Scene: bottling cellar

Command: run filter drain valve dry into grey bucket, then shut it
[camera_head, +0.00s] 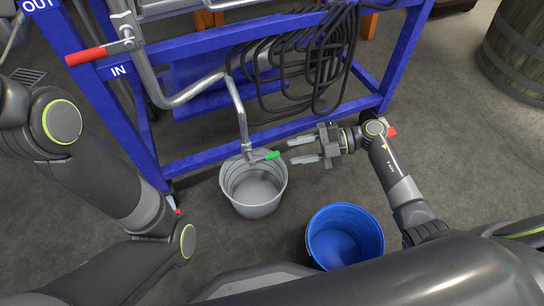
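The grey bucket (254,205) stands on the floor in front of the blue frame, under the end of a bent metal drain pipe (240,115). The drain valve with its green handle (266,157) is at the pipe's lower end, over the bucket's rim; the handle points to the right. No flow can be made out at this size. My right gripper (300,151) is open just right of the green handle, its fingers pointing left towards it; the fingers look apart from the handle. My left arm shows at the left, but its gripper is not in view.
A blue bucket (345,238) stands right of the grey one, close to my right arm. The blue frame (200,158) carries coiled black hose (318,60) and a red-handled valve (88,55) near the IN label. A wooden barrel (515,50) stands far right.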

